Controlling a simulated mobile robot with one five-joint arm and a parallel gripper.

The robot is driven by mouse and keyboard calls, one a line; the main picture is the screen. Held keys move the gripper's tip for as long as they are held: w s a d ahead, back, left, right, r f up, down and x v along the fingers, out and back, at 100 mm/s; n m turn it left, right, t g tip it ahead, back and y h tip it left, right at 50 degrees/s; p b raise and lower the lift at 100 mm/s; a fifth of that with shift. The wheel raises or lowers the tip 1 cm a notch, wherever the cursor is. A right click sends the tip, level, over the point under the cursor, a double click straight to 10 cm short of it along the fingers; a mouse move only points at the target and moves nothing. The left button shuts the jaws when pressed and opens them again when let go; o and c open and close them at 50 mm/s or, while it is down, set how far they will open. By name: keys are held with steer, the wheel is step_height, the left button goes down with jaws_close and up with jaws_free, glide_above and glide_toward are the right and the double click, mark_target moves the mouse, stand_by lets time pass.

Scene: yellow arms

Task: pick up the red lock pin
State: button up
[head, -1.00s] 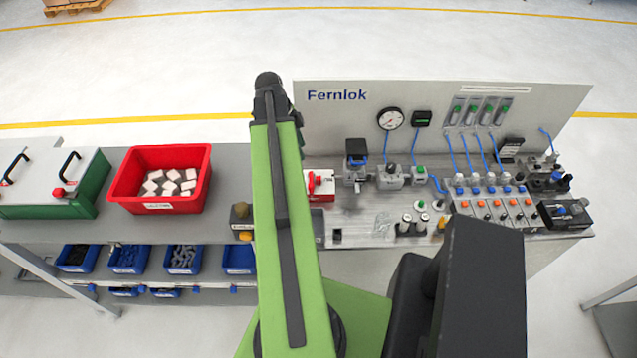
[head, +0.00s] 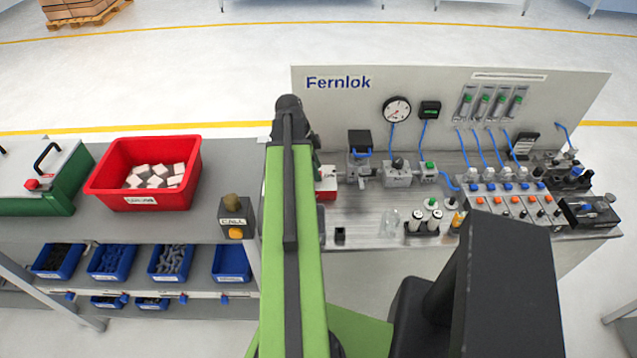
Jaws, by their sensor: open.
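A small red piece (head: 31,184) sits at the front of the green case (head: 48,201) with a grey lid, at the far left. It may be the red lock pin, but it is too small to tell. Another red part (head: 327,195) belongs to a red and white unit just right of my arm, which partly covers it. My green arm link rises through the middle of the head view. My gripper cannot be made out; it is hidden behind the arm or out of view.
A red bin (head: 104,190) of pale blocks and a call-button box (head: 236,217) stand on the grey bench. Blue bins (head: 232,264) line the shelf below. Right of my arm, a Fernlok panel (head: 440,100) backs gauges, valves and blue tubes.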

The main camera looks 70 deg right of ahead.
steer(key=shift+s+f, duration=0.15)
steer(key=shift+f, duration=0.5)
steer(key=shift+r, duration=0.2)
jaws_close()
